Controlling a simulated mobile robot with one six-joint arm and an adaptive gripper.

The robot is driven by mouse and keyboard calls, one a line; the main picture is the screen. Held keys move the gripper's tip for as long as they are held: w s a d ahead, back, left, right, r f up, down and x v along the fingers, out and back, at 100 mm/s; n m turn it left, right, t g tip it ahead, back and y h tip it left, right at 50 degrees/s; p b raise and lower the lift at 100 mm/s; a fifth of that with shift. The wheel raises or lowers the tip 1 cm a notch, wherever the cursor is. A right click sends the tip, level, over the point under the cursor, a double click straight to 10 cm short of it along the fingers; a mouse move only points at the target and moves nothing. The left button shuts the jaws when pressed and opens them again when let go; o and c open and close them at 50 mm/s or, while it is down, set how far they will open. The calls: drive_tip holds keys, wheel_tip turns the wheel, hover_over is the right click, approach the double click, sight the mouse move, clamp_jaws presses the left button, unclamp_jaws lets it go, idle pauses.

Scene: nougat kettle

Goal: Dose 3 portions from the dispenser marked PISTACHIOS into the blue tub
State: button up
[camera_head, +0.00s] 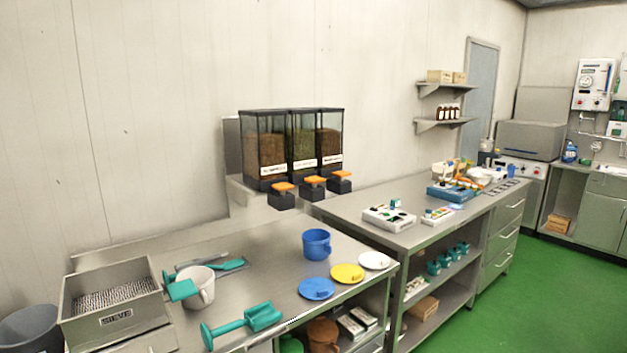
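A row of three clear dispensers with dark frames stands on a wall shelf at the back. The left one (265,150) and right one (329,145) hold brown contents, and the middle one (303,145) holds greenish contents. Each has a white label too small to read, so I cannot tell which is marked PISTACHIOS. Orange-topped dark outlets (313,182) stick out below them. The blue tub (317,244) stands upright on the steel table, in front of and below the dispensers. Its inside is mostly hidden. My gripper is not in view.
Blue (317,289), yellow (347,274) and white (374,261) lids lie in front of the tub. A white jug (199,289), teal scoops (243,321) and a steel bin (112,313) occupy the left. A second bench (350,208) extends right; green floor lies beyond.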

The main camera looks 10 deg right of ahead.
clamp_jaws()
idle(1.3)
